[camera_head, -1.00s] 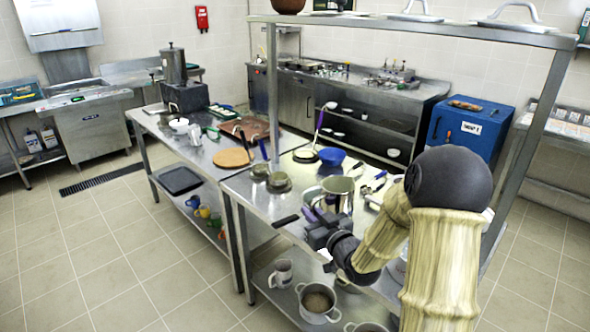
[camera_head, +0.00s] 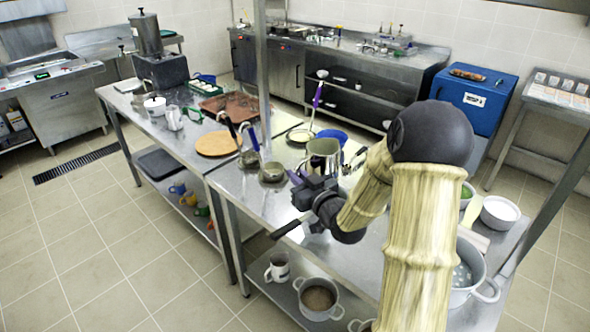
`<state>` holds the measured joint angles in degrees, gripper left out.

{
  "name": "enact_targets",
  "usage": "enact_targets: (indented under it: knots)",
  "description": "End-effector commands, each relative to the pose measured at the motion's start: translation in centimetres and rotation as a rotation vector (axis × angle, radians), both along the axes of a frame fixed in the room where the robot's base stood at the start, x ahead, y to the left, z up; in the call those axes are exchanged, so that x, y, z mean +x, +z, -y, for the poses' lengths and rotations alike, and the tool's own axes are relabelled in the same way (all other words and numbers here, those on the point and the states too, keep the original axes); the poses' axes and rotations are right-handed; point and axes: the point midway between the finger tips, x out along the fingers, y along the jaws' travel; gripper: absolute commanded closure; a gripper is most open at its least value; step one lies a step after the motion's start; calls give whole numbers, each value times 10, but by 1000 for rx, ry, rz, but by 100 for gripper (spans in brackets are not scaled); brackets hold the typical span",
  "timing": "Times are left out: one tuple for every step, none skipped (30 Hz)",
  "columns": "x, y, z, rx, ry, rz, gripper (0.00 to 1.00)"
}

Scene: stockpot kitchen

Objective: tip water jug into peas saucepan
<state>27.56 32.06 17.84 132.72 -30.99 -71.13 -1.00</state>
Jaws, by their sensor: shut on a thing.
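My gripper (camera_head: 308,184) is shut at the near side of a tall steel vessel (camera_head: 324,148), which looks like the water jug. A purple part (camera_head: 296,178) shows beside the jaws. The vessel appears roughly upright and held above the worktop; its contents cannot be made out. A dark handle (camera_head: 288,229) sticks out over the worktop's front edge, below and left of my gripper. It may belong to the peas saucepan; my gripper and arm hide what it joins, and no peas can be seen there.
Small steel pots (camera_head: 272,171) stand left of my gripper on the steel worktop (camera_head: 238,185). A blue bowl (camera_head: 333,136) and a ladle (camera_head: 316,98) are behind. A large pot (camera_head: 466,275) and white bowl (camera_head: 499,212) stand right. A shelf post (camera_head: 263,80) rises behind.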

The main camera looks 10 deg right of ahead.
Motion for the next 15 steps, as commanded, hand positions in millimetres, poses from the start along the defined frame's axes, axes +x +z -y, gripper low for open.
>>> enact_targets:
  knots:
    - [0,2,1,-1,-1,6,100]
    - [0,2,1,-1,-1,6,100]
    - [0,2,1,-1,-2,6,100]
    - [0,2,1,-1,-2,6,100]
    - [0,2,1,-1,-2,6,100]
    - [0,2,1,-1,-2,6,100]
    - [0,2,1,-1,-2,6,100]
    - [0,2,1,-1,-2,6,100]
    - [0,2,1,-2,-2,6,100]
    - [0,1,1,-2,-2,6,100]
    - [0,1,1,-3,-1,7,100]
    - [1,0,1,-4,-1,8,100]
    - [1,-1,1,-4,-1,8,100]
    - [1,-2,1,-4,-1,8,100]
    - [1,-3,1,-6,0,8,100]
